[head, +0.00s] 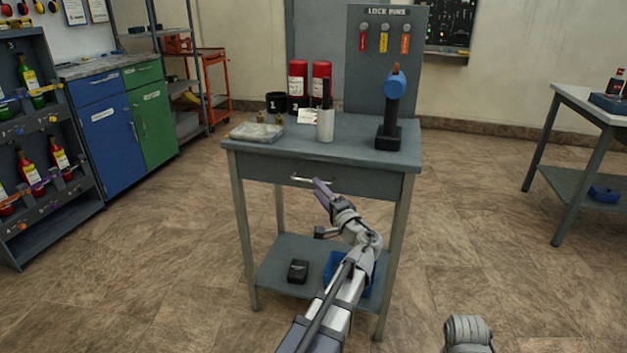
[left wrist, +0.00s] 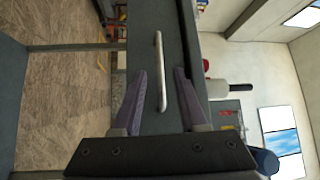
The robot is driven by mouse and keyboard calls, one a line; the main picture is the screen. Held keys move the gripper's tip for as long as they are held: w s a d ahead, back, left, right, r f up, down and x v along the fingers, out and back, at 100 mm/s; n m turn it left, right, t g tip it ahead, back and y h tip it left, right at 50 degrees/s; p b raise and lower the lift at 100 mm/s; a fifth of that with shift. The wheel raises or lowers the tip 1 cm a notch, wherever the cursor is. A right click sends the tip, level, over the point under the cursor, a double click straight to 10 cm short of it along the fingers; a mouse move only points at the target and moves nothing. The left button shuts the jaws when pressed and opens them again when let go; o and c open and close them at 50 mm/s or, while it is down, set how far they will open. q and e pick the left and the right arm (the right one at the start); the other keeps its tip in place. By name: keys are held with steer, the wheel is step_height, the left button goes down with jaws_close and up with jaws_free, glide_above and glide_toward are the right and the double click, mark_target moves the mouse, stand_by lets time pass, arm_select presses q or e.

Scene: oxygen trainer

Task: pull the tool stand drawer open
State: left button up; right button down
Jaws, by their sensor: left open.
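The tool stand (head: 345,148) is a grey table with a drawer (head: 365,185) under its top. The drawer front looks flush with the stand, so it is shut. Its pale bar handle (head: 300,179) runs across the front; in the left wrist view the handle (left wrist: 158,45) appears upright. My left gripper (head: 320,186) is open in front of the handle. In the left wrist view the two purple fingers of my left gripper (left wrist: 160,72) lie either side of the handle, with no clear contact. My right gripper is not in view.
On the stand are a clear tray (head: 256,132), a white cylinder (head: 325,125), red bottles (head: 297,80) and a blue-topped tool (head: 392,100). The lower shelf holds a blue bin (head: 340,262) and a black box (head: 298,270). The floor around the stand is clear.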

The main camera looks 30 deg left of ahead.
arm_select(q)
steer(key=shift+x, duration=2.55)
steer(key=shift+c, duration=0.3)
steer(key=shift+s, duration=0.1)
jaws_close()
